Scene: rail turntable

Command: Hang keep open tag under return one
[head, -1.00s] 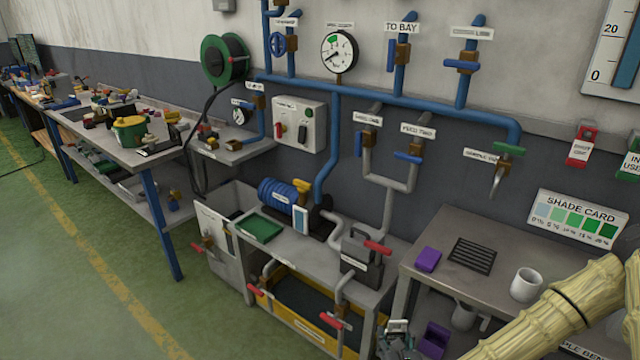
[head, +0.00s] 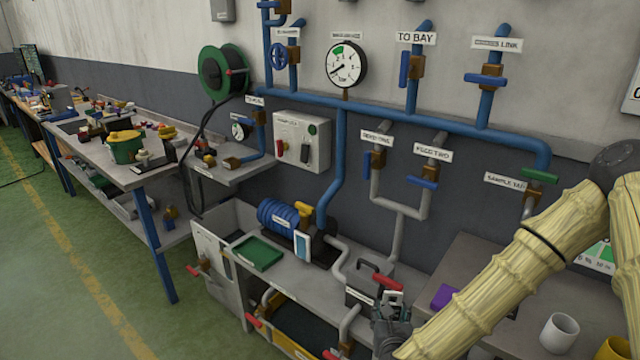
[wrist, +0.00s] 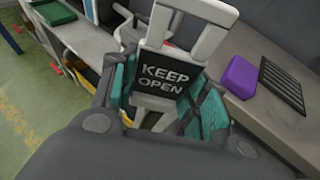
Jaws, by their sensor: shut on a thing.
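My gripper (head: 393,318) is low in the head view, in front of the bench by the dark grey toolbox. In the wrist view its teal-lined fingers (wrist: 168,95) are closed on the keep open tag (wrist: 165,78), a dark plate with white lettering and a pale frame above it. The tag is upright and faces the wrist camera. In the head view the tag is small and its text cannot be read. Low pipes with red handles (head: 252,320) stand at the sump's front. I cannot read which label says return one.
The dark toolbox (head: 362,288) and green tray (head: 257,253) sit on the pump bench. A purple block (wrist: 239,77) and black grille (wrist: 283,85) lie on the right bench, beside a white mug (head: 559,333). Feed pipes (head: 400,208) rise behind. The floor at left is clear.

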